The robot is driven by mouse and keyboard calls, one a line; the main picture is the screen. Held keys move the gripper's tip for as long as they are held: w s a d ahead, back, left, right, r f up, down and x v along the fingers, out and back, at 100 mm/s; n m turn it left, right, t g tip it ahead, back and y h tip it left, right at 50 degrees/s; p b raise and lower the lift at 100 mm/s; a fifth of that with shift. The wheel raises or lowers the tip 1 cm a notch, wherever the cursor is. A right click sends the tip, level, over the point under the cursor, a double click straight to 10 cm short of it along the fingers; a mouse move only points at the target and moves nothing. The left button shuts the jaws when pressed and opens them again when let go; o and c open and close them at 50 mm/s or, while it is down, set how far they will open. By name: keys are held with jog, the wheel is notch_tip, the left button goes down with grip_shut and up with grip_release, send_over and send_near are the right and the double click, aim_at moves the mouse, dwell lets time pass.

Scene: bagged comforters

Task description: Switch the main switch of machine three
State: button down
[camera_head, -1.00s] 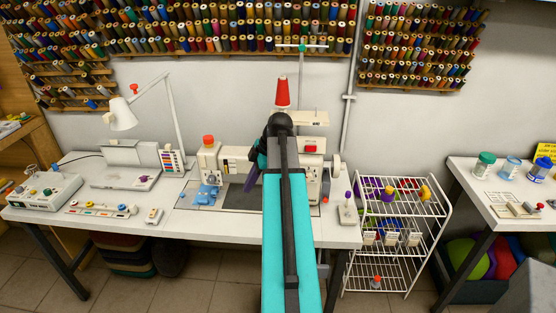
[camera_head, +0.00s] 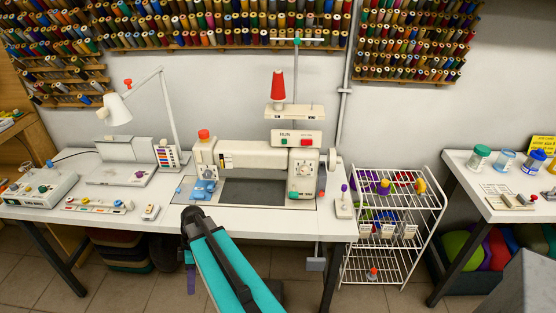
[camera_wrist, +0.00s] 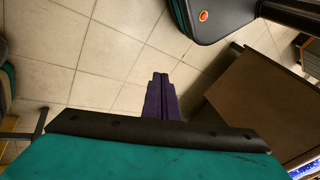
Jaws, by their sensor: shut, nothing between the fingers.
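A cream sewing machine (camera_head: 258,160) stands on the white table. A small box with a green button and a red button (camera_head: 297,138) sits on top of its right end. A white panel with a dial and small buttons (camera_head: 303,175) is on its right front. I cannot read a machine number, nor tell which control is the main switch. My gripper's purple fingers (camera_head: 190,280) hang below the table's front edge, apart from the machine. In the wrist view the fingers (camera_wrist: 161,88) are together and empty, above the tiled floor.
A red thread cone (camera_head: 278,86) stands behind the machine. A control box (camera_head: 42,190), a lamp (camera_head: 114,110) and small devices fill the table's left part. A white wire rack (camera_head: 392,225) stands right of the table. Floor in front is open.

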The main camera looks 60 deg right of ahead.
jog(key=s+a+f+m+g+h, duration=0.1)
jog(key=s+a+f+g, duration=0.2)
jog(key=s+a+f, duration=0.75)
jog(key=s+a+f+m+h, duration=0.1)
jog(key=s+f+m+h, duration=0.3)
jog(key=s+f+m, duration=0.5)
jog(key=shift+s+a+m+g, duration=0.3)
jog(key=shift+s+a+m, duration=0.1)
jog(key=shift+s, duration=1.2)
jog(key=shift+d, duration=0.15)
